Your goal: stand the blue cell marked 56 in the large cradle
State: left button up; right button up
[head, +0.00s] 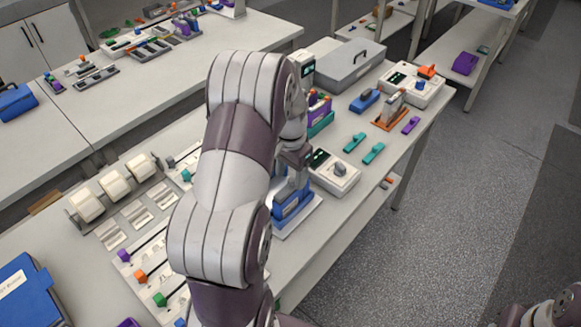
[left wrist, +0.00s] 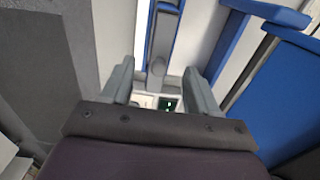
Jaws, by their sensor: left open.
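My left gripper (head: 294,163) is above a blue block-like piece (head: 291,204) on a white base; my arm partly covers this piece. In the left wrist view the gripper (left wrist: 160,88) is open. A blue bar with a rounded grey part (left wrist: 156,80) shows between its fingers; I cannot tell whether they touch it. More blue bodies (left wrist: 288,85) lie to the right in that view. No mark 56 is legible, and I cannot tell which blue piece is the cell or the cradle.
A white box with a dark display and knob (head: 334,172) stands right of the gripper. Teal pieces (head: 373,153), an orange holder (head: 390,118), a blue piece (head: 364,101) and a grey case (head: 342,65) lie beyond. White rollers (head: 115,186) stand left. Floor is open right.

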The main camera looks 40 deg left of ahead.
pick_arm(q)
jog(key=r, duration=0.4)
jog(key=shift+d, duration=0.25)
jog(key=s+d+t, duration=0.1)
jog(key=s+d, duration=1)
jog(key=d, duration=0.4)
jog(key=shift+s+d+f+n, duration=0.35)
jog(key=shift+d+f+n, duration=0.05)
jog(key=shift+f, duration=0.05)
